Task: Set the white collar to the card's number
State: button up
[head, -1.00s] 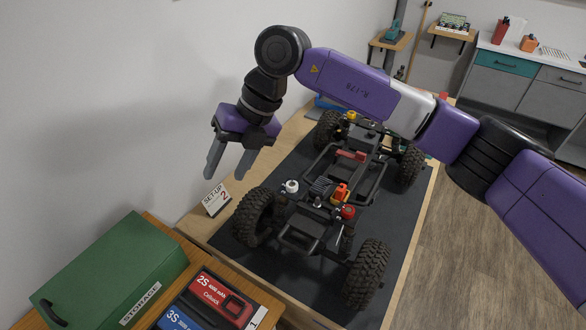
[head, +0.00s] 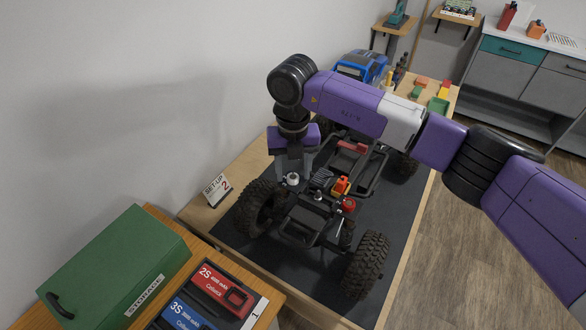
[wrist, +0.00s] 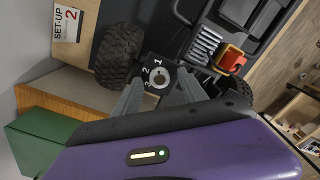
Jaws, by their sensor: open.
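The white collar (head: 292,179) sits on top of a shock tower at the near left of the crawler chassis (head: 311,219). In the wrist view the collar (wrist: 160,75) is a pale ring with a dark centre, beside a dark plate (wrist: 150,66) marked 1, 2 and 3. I cannot tell which number it is set to. My gripper (head: 293,168) points down over the collar, its fingers open on either side of it; contact is unclear. The wrist view shows the same fingers (wrist: 160,82). The SET-UP card (head: 217,190) reads 2; it also shows in the wrist view (wrist: 67,21).
A red collar (head: 348,205) and an orange part (head: 340,186) sit to the right on the chassis. A large tyre (head: 262,208) is close at left. A green storage box (head: 120,262) and battery packs (head: 222,290) stand at the near left. The wall is close at left.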

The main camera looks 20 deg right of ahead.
jog(key=shift+f, duration=0.35)
grip_shut()
